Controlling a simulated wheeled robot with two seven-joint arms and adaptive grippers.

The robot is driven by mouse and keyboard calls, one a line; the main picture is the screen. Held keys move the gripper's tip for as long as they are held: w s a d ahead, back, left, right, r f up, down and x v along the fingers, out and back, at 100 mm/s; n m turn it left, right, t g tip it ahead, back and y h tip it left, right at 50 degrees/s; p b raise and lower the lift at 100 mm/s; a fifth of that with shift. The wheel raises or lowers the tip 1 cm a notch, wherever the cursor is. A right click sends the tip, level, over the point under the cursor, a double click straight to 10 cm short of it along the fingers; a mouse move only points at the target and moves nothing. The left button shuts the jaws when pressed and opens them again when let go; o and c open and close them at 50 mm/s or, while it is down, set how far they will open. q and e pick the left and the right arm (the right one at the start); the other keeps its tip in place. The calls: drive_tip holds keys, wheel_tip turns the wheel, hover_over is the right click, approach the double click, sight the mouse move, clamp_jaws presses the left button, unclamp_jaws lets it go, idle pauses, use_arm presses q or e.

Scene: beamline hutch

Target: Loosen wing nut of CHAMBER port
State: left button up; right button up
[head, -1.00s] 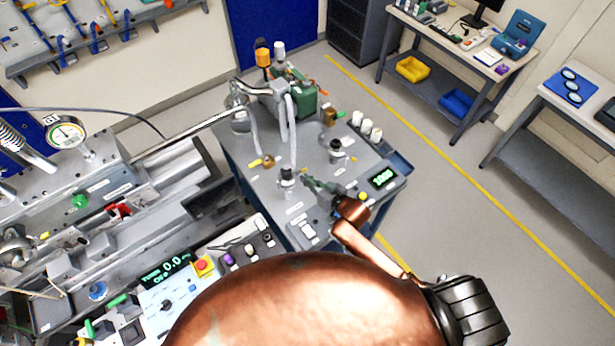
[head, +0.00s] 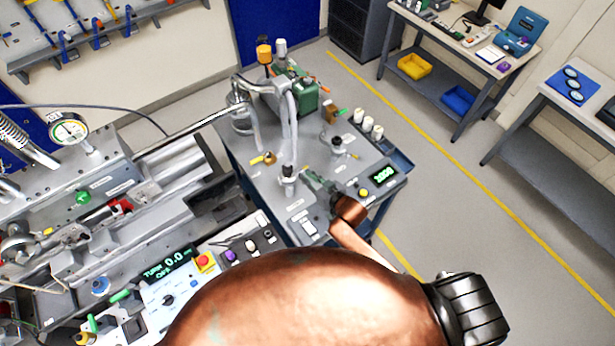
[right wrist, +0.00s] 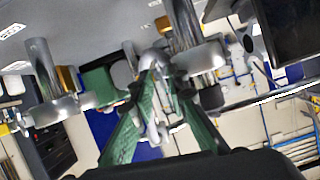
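The grey cart top (head: 265,200) carries upright metal ports. One port (head: 288,174) with a dark top stands near its middle, and another (head: 338,146) stands behind and to the right. Labels are too small to read, so I cannot tell which is CHAMBER, and no wing nut shows clearly. My right gripper (head: 309,178) reaches in just right of the middle port, apart or touching I cannot tell. In the right wrist view its green fingers (right wrist: 160,92) have a narrow gap with nothing clearly held. A metal post with a flange (right wrist: 195,58) is close right of them. My left gripper is not in view.
Grey hoses (head: 291,120) rise behind the middle port beside a green pump (head: 303,96). A green-lit display (head: 384,174) and several white cylinders (head: 367,124) stand on the cart's right side. A control panel (head: 190,278) and beamline apparatus lie left. Floor to the right is clear.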

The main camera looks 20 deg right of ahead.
drive_tip(key=shift+o, duration=0.5)
drive_tip(key=shift+s, duration=0.1)
drive_tip(key=v, duration=1.2)
drive_tip(key=shift+d, duration=0.1)
